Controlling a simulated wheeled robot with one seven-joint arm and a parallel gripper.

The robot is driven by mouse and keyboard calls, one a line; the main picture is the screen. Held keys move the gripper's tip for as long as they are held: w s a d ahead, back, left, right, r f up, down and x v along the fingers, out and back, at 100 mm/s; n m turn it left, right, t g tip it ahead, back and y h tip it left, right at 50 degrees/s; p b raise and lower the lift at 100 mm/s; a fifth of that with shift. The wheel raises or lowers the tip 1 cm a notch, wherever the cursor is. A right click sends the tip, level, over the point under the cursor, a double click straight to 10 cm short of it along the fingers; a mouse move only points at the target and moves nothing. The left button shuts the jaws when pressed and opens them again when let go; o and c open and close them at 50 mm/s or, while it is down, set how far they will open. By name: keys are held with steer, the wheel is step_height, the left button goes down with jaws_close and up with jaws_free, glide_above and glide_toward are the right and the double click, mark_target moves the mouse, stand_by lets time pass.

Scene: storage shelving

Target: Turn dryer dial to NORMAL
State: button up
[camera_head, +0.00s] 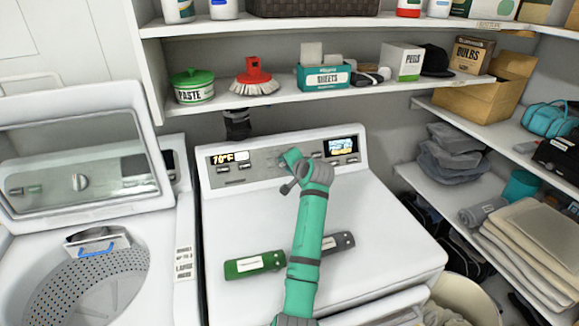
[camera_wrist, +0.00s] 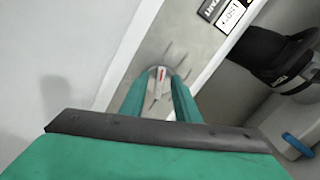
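The white dryer (camera_head: 350,215) stands in the middle of the head view, with a grey control panel (camera_head: 240,176) along its back. My gripper (camera_head: 291,160) is at the middle of this panel and hides the dial in the head view. In the wrist view the round grey dial (camera_wrist: 159,74), with a red mark on its ridge, sits between the green fingertips of my gripper (camera_wrist: 160,84). The fingers are apart, one on each side of the dial. I cannot tell whether they touch it. The setting labels around the dial are not readable.
A green box (camera_head: 254,264) and a dark grey object (camera_head: 338,243) lie on the dryer top. An open washer (camera_head: 90,230) stands at left. A shelf (camera_head: 330,93) with several items hangs above the panel. Shelves with folded cloths (camera_head: 535,240) are at right.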

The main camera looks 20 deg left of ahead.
steer(key=v, duration=1)
steer(key=shift+s, duration=0.15)
steer(key=shift+d, duration=0.1)
